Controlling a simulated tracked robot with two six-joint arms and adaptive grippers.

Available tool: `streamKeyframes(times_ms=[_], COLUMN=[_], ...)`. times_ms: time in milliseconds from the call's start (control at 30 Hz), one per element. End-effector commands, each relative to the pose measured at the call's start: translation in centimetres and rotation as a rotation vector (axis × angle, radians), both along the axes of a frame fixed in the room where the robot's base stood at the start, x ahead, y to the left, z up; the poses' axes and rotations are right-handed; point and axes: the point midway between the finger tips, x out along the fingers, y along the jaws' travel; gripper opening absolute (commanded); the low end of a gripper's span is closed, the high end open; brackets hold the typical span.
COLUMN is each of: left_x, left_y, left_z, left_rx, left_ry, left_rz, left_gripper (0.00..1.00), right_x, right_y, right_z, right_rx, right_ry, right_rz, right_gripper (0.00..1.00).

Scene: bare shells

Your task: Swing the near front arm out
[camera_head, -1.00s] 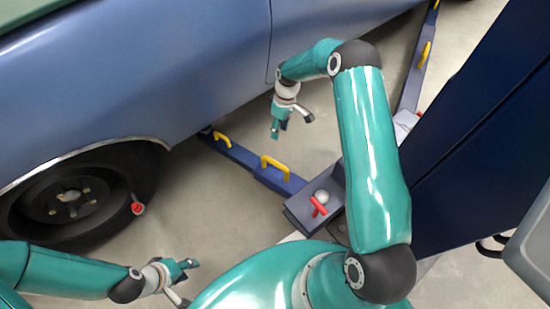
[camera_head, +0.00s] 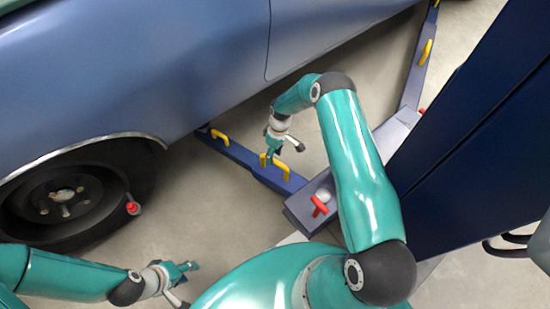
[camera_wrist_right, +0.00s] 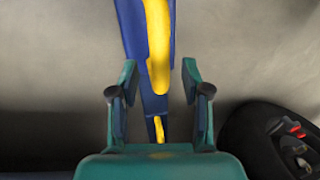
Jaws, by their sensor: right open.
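The near front arm (camera_head: 243,155) is a blue beam running from the lift post's foot toward the underside of the car. It carries two yellow handles; the nearer handle (camera_head: 284,170) is partly covered by my right gripper in the head view. My right gripper (camera_head: 281,152) is open above this handle. In the right wrist view the yellow handle (camera_wrist_right: 158,50) lies ahead between the open fingers (camera_wrist_right: 157,95), with the blue arm below it. The fingers look apart from the handle. My left gripper (camera_head: 188,283) hangs empty at the lower left, its fingers apart.
A blue car (camera_head: 150,70) stands at the left, its front wheel (camera_head: 65,195) near my left arm. The dark blue lift post (camera_head: 480,120) is at the right. A red pin handle (camera_head: 319,206) sits at the arm's pivot. A second lift arm (camera_head: 420,75) extends beyond.

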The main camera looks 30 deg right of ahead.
Motion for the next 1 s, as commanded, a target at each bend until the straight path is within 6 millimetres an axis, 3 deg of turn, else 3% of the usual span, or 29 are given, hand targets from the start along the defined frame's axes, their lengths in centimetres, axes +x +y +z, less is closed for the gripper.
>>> streamKeyframes(times_ms=[200, 500, 800, 1000], left_x=[0.0, 0.0, 0.0, 0.0], left_y=[0.0, 0.0, 0.0, 0.0], left_z=[-0.5, -0.5, -0.5, -0.5], left_rx=[0.000, 0.000, 0.000, 0.000], left_ry=[0.000, 0.000, 0.000, 0.000], left_rz=[0.000, 0.000, 0.000, 0.000], left_gripper=[0.40, 0.40, 0.40, 0.40], right_x=[-0.1, -0.1, -0.1, -0.2], right_y=[0.3, 0.3, 0.3, 0.2], right_z=[-1.7, -1.9, -1.9, -1.9], right_rx=[-0.001, -0.001, -0.001, -0.001], right_ry=[-0.001, -0.001, -0.001, -0.001], right_rz=[0.000, -0.001, -0.001, -0.002], right_gripper=[0.47, 0.47, 0.00, 0.00])
